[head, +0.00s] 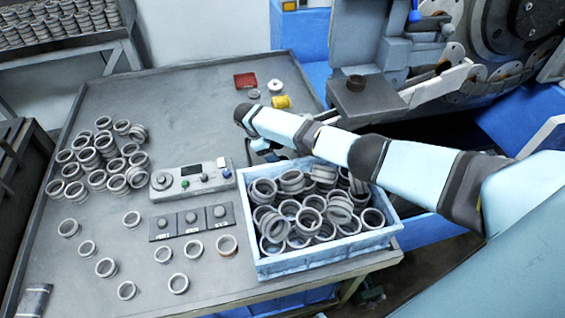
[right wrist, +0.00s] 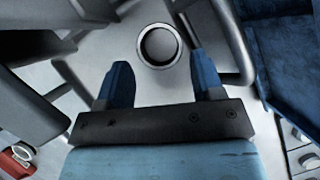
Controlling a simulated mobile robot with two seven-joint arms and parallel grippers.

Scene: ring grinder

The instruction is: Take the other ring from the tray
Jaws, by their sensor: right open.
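In the right wrist view, a single metal ring (right wrist: 159,45) lies flat on a pale grey tray surface (right wrist: 140,85). My right gripper (right wrist: 159,66) is open, its two blue fingers apart. The ring shows just beyond the fingertips, between their lines, and nothing is held. In the head view, my right arm reaches in from the right, and the right gripper (head: 264,150) is partly hidden behind it, by the back of the blue crate. I cannot make out the single ring in the head view. My left gripper is not in view.
The blue crate (head: 318,262) full of rings stands at the table's right edge. Several rings lie loose or stacked on the grey table (head: 95,285) at left. A control box (head: 192,180) stands between. Dark bars and walls flank the ring in the right wrist view.

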